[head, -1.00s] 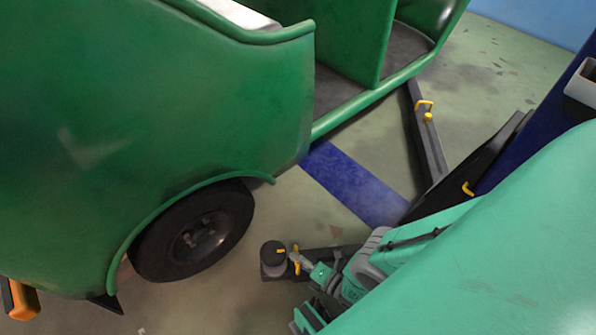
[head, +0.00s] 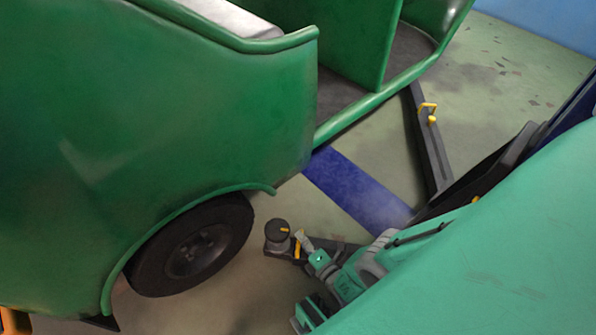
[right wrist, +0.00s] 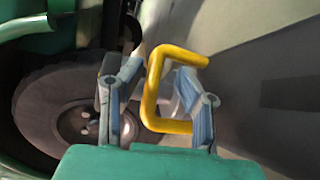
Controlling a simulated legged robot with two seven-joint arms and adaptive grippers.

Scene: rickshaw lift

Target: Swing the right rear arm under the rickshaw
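The right rear arm is a dark bar with a round black pad (head: 277,235) at its end and a yellow handle (head: 297,248). The pad is on the floor side of the rear wheel, outside the green rickshaw (head: 150,120). My right gripper (head: 308,250) is at the handle. In the right wrist view, the yellow handle (right wrist: 154,95) stands between the two spread fingers of my right gripper (right wrist: 160,85), with gaps visible beside its upright bar. My left gripper is not in view.
The rear wheel (head: 195,250) stands left of the pad. Another dark lift arm (head: 430,140) with a yellow handle reaches under the rickshaw's side. A dark blue floor stripe (head: 355,185) runs between the arms. Green floor is open at the upper right.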

